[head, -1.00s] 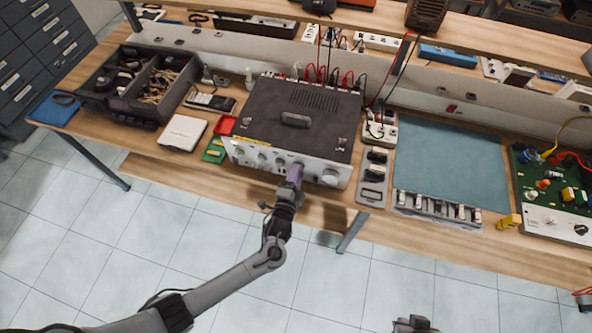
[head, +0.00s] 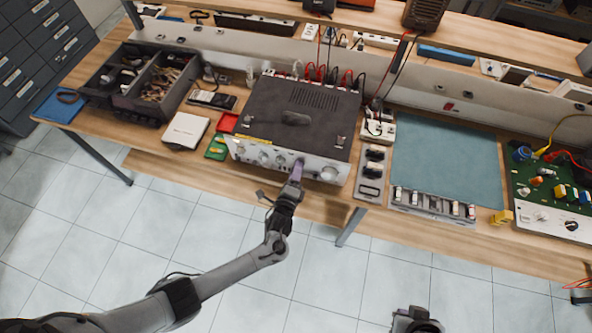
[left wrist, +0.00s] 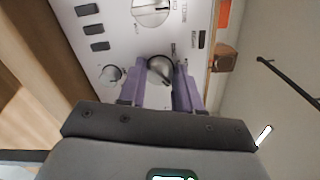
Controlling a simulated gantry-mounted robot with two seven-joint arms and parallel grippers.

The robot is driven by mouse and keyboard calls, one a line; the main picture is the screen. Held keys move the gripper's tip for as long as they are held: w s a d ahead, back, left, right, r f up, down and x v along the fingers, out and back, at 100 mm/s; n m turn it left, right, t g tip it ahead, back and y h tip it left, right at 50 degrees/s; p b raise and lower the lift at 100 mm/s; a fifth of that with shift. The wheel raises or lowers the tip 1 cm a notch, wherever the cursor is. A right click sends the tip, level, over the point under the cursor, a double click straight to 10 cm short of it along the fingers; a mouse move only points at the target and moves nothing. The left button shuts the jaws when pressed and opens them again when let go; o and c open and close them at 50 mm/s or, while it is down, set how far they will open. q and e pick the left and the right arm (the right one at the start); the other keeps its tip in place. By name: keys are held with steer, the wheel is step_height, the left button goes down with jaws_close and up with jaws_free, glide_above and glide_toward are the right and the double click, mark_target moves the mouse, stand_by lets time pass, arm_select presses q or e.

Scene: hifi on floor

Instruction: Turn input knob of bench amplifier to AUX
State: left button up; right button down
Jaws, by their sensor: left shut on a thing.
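The bench amplifier (head: 297,120) is a dark box with a silver front panel on the wooden bench. Its panel also fills the upper part of the left wrist view (left wrist: 118,42). My left gripper (head: 298,168) is at the right half of the front panel. In the left wrist view its two purple fingers (left wrist: 164,80) are shut on a round silver knob (left wrist: 158,69), one finger on each side. I cannot read whether this knob's label says AUX. A larger knob (left wrist: 151,10) and a smaller knob (left wrist: 111,74) are beside it. My right gripper (head: 416,320) is at the bottom edge, only partly visible.
A parts tray (head: 150,85) and a white box (head: 186,131) are left of the amplifier. A grey power strip (head: 371,172), a teal mat (head: 448,160) and a green circuit board (head: 552,185) are to the right. The tiled floor in front is clear.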

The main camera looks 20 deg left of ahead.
stand_by(0.3)
arm_select(q)
steer(key=o, duration=1)
steer(key=shift+o, duration=0.2)
steer(key=s+d, duration=0.1)
steer(key=s, duration=0.9)
steer(key=shift+s+p, duration=0.35)
steer(key=shift+p, duration=0.1)
steer(key=shift+d, duration=0.1)
